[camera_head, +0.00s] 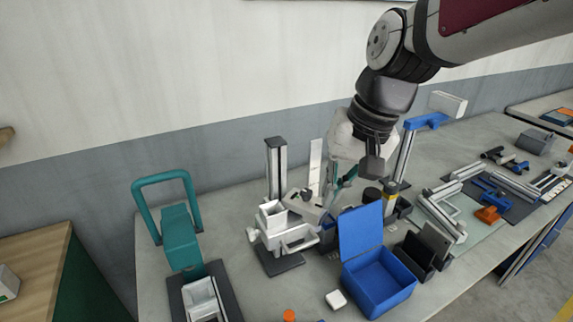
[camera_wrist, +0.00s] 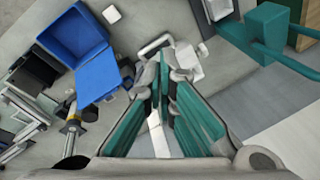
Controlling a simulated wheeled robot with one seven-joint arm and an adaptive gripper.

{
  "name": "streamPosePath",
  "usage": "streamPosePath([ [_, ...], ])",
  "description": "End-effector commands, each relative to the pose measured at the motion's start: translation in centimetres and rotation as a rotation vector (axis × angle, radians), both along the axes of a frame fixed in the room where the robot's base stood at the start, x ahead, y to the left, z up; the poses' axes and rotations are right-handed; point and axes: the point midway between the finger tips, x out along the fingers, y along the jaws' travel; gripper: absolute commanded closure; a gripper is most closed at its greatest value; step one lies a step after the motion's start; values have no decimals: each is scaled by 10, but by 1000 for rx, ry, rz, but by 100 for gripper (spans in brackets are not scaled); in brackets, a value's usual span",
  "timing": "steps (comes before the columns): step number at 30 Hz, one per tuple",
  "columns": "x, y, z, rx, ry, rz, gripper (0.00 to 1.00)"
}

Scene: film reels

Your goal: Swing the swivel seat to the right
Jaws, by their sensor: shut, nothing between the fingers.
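What looks like the swivel seat (camera_head: 270,218) is a small white piece with a looped handle, on a stand with a dark base and an upright column (camera_head: 275,170). In the wrist view its white loop (camera_wrist: 154,46) and body (camera_wrist: 188,60) show just beyond my fingertips. My gripper (camera_head: 328,205), with teal finger pads, points down at the right side of the seat. In the wrist view my gripper (camera_wrist: 163,68) is shut and empty, its tips close to the white parts. I cannot tell whether they touch. The seat's pivot is hidden.
An open blue box (camera_head: 378,280) stands to the front right, with dark holders (camera_head: 425,250) beside it. A teal-handled device (camera_head: 180,235) stands at the left. A blue-and-white lamp-like stand (camera_head: 405,150) is behind at the right. A small white block (camera_head: 336,299) lies in front.

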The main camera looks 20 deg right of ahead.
Motion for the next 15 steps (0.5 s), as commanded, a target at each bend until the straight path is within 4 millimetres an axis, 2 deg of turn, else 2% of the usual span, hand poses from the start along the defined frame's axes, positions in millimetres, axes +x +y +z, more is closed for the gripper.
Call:
streamPosePath([
  [9,52,-1,-45,-61,194,-237,100],
  [15,71,-4,-60,-131,226,-333,100],
])
